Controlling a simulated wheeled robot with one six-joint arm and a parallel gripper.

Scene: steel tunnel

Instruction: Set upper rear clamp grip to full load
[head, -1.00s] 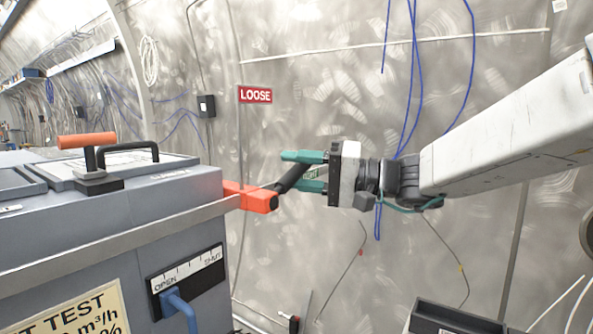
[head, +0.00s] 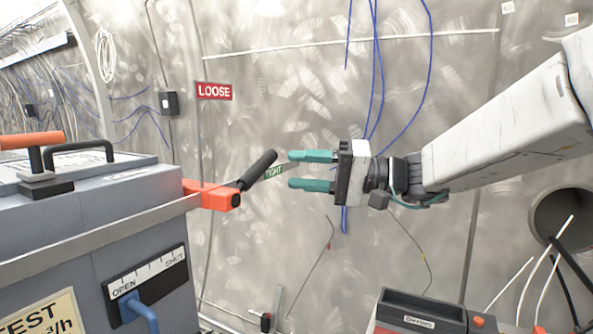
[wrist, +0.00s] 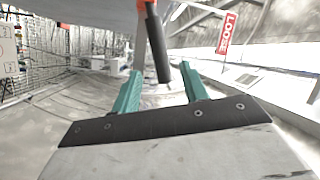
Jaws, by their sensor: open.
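The clamp is an orange-red block (head: 212,195) at the right rear corner of a grey box. A red LOOSE sign (head: 214,91) is on the wall, up and left. My gripper (head: 290,170), with teal fingers, is open and empty just right of the grip, apart from it in the head view. In the wrist view the black grip (wrist: 161,62) lies ahead, between the lines of my fingers.
The grey box (head: 110,210) fills the left, with an orange T-handle (head: 30,140), a black carry handle and a blue lever (head: 140,310) at OPEN. Blue cables (head: 375,80) hang on the metal wall behind my gripper. A dark bin (head: 420,308) stands at lower right.

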